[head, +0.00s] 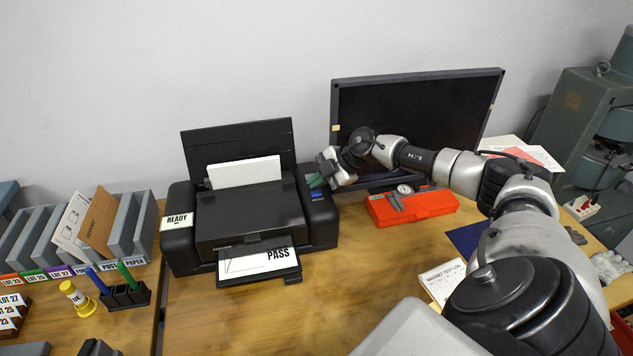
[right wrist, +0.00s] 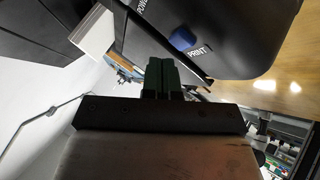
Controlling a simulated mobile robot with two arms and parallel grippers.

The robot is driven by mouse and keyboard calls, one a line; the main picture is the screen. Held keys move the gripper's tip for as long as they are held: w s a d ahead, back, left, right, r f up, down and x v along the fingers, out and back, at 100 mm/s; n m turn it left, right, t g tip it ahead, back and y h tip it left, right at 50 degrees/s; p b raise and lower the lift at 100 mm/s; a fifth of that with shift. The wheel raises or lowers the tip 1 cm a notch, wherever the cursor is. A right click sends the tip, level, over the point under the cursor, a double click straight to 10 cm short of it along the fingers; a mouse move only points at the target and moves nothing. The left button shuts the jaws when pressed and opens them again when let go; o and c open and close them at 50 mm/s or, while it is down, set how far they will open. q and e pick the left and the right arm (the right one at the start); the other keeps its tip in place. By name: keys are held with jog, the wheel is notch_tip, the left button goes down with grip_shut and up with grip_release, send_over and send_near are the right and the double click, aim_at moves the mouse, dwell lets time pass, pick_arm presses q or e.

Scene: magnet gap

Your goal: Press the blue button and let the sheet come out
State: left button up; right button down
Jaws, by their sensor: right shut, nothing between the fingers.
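The black printer (head: 247,213) stands on the wooden table, with blank paper (head: 244,172) in its rear feed. A printed sheet marked PASS (head: 258,263) lies on its front output tray. The blue button (head: 316,193) is on the right of the printer's top; it shows large beside the word PRINT in the right wrist view (right wrist: 182,38). My right gripper (head: 315,181) is shut and empty, its green fingertips just above and beside the button. In the right wrist view the fingertips (right wrist: 162,70) look apart from it. My left gripper is not in view.
A dark monitor (head: 420,115) stands behind my right arm. A red case (head: 412,207) with a caliper and gauge lies right of the printer. Grey sorting bins (head: 75,232) and a pen holder (head: 126,296) are on the left. The table in front of the printer is clear.

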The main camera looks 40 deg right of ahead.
jog(key=shift+f, duration=0.2)
jog(key=shift+f, duration=0.25)
